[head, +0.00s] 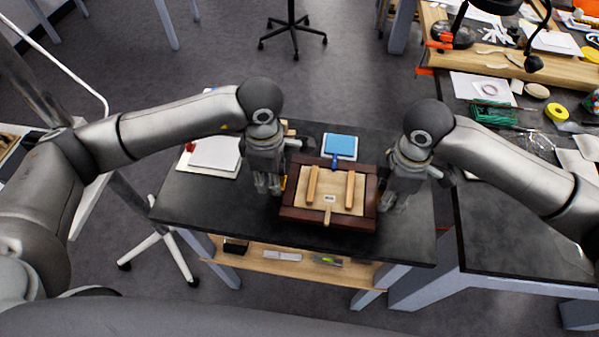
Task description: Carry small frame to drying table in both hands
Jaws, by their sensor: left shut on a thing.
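The small frame (287,214) has a dark red-brown wooden border, with a tan panel, two light wooden bars and a small white label inside it. It is face-on to the head view, over the front middle of the black-topped table (210,209); I cannot tell whether it touches the top. My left gripper (268,187) points down at its left side and is shut on it, though the contact is hard to see. My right gripper (391,201) is close to its right side, its fingertips partly hidden. Which surface is the drying table is unclear.
A blue-topped pad (341,144) lies behind the frame, and white sheets (215,153) lie at the back left. A cluttered workbench (520,235) stands on the right. A wooden shelf (300,265) with small items is under the table. Grey floor is open at the back.

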